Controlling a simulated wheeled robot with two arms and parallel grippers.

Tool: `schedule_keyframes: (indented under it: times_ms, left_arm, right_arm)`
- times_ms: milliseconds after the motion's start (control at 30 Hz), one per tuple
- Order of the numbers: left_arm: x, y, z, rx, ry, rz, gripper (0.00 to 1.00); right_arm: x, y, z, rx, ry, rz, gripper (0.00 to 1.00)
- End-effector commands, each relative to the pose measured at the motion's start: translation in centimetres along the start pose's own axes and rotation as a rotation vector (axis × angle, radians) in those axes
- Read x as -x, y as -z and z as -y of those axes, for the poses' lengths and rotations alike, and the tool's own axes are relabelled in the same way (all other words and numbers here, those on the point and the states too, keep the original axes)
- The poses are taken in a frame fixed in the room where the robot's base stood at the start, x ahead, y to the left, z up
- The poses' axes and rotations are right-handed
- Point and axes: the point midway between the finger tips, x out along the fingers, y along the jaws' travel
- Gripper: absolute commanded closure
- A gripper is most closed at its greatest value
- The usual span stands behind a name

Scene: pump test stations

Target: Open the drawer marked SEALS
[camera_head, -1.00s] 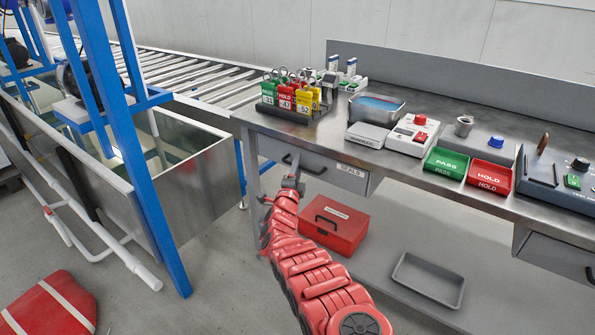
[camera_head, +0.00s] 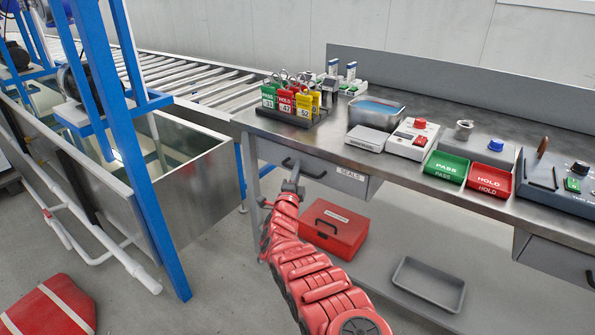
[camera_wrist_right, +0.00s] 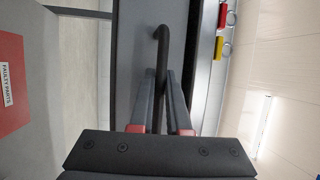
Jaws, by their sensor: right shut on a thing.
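The drawer marked SEALS (camera_head: 331,182) is under the left end of the steel bench, with its white label right of its dark bar handle (camera_head: 314,175). Its front looks closed or nearly so; I see no clear gap. My right gripper (camera_head: 293,183) is at the left part of the handle. In the right wrist view the two fingers of my right gripper (camera_wrist_right: 163,95) are shut on the dark handle (camera_wrist_right: 162,45), one on each side of it; its bent end shows beyond the fingertips. My left gripper is out of view.
A red box (camera_head: 345,235) sits on the lower shelf below the drawer, close to my right arm. A grey tray (camera_head: 440,300) lies further right there. A blue frame post (camera_head: 130,150) and steel tank (camera_head: 195,200) stand left. Tags on a rack (camera_head: 318,118) stand above the drawer.

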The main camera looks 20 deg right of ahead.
Motion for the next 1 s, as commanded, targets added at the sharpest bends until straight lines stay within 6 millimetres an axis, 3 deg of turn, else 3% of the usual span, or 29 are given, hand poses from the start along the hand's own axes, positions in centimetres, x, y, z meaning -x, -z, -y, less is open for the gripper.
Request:
schedule_keyframes:
  times_ms: [800, 1000]
  left_arm:
    - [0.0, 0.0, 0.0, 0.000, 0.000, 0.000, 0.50]
    - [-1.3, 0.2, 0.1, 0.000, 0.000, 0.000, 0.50]
  right_arm:
    - [0.0, 0.0, -0.1, 0.000, -0.001, 0.001, 1.00]
    - [0.7, -0.3, 0.4, 0.002, -0.004, 0.002, 1.00]
